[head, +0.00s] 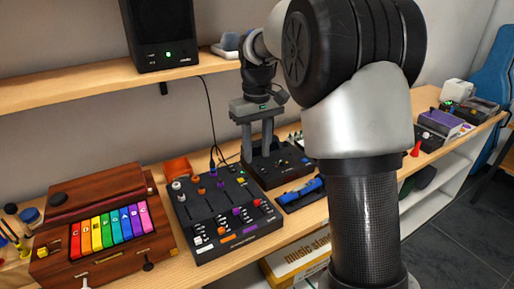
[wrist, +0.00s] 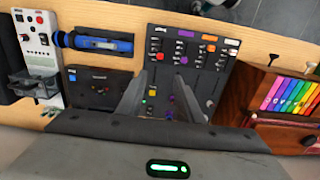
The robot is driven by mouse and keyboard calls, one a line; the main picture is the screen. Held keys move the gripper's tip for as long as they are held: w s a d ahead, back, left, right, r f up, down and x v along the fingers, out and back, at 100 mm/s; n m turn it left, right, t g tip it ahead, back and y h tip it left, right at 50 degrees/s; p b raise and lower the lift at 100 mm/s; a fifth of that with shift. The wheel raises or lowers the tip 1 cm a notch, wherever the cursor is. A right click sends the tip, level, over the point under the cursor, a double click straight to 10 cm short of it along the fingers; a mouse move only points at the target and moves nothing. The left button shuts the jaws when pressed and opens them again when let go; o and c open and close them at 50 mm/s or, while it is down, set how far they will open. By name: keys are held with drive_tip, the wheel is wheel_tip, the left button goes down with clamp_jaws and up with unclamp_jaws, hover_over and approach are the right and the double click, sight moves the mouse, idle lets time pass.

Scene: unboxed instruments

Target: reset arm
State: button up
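My gripper (head: 257,152) hangs fingers down above the workbench in the head view, with its two fingers apart and nothing between them. In the wrist view my gripper (wrist: 161,84) also shows open, its fingers over the left part of a black mixer (wrist: 205,75) with coloured knobs. The mixer also shows in the head view (head: 215,215), left of the fingers. In the head view a dark box with small knobs (head: 280,167) lies behind and below the fingertips. I cannot tell the exact height of the fingertips above these devices.
A wooden instrument with rainbow keys (head: 60,245) stands at the left. A blue tube-like object (head: 303,190) lies right of the mixer. A black speaker (head: 160,35) stands on the upper shelf (head: 60,88). More devices (head: 440,122) sit at the bench's far right.

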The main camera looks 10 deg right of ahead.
drive_tip(key=shift+r, duration=0.15)
drive_tip(key=s+r+m+t+p, duration=0.1)
drive_tip(key=s+r+t+p, duration=0.1)
drive_tip(key=s+r, duration=0.6)
drive_tip(key=s+r+m+t+p, duration=0.1)
drive_tip(key=s+r+t, duration=0.15)
drive_tip(key=s, duration=0.95)
drive_tip(key=s+f+m+t, duration=0.1)
drive_tip(key=s, duration=0.6)
drive_tip(key=shift+d+f+m+p, duration=0.3)
drive_tip(key=shift+d+p, duration=0.15)
